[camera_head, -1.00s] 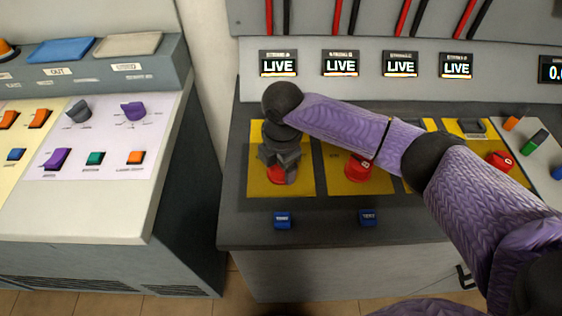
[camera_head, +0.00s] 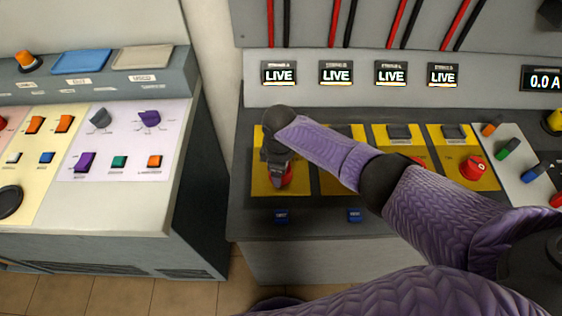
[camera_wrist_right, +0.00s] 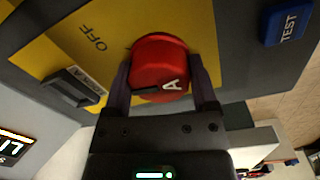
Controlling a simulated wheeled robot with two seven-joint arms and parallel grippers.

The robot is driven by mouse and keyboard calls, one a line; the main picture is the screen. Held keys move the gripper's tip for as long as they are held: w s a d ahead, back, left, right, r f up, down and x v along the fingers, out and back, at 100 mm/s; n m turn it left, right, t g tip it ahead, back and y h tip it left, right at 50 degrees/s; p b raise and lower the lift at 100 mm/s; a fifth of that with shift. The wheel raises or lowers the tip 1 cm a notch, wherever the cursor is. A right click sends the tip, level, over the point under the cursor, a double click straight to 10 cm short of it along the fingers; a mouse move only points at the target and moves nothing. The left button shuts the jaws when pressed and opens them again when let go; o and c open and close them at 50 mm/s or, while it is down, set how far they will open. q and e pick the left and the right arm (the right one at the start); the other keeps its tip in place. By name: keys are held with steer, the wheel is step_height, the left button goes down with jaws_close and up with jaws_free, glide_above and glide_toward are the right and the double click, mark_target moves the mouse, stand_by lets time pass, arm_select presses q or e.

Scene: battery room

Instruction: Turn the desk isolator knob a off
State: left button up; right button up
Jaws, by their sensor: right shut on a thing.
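The red isolator knob A (camera_wrist_right: 160,62) sits on a yellow plate (camera_wrist_right: 55,50) printed OFF in the right wrist view. In the head view knob A (camera_head: 288,176) is partly hidden behind my right gripper (camera_head: 280,178). The display above knob A (camera_head: 279,76) reads LIVE. My left gripper is not in view.
Blue test buttons (camera_head: 281,216) sit below the yellow plates. Another red knob (camera_head: 473,167) stands at the right, and my right arm hides much of the panel between. A second console (camera_head: 130,205) with coloured switches stands at the left, across a gap.

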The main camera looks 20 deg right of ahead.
steer(key=m+p, duration=0.1)
steer(key=m, duration=0.2)
steer(key=shift+r+m, duration=0.1)
steer(key=shift+m, duration=0.2)
steer(key=m+p, duration=0.1)
steer(key=m, duration=0.2)
steer(key=shift+m, duration=0.5)
steer(key=shift+w+p, duration=0.1)
steer(key=shift+p, duration=0.2)
steer(key=shift+m, duration=0.3)
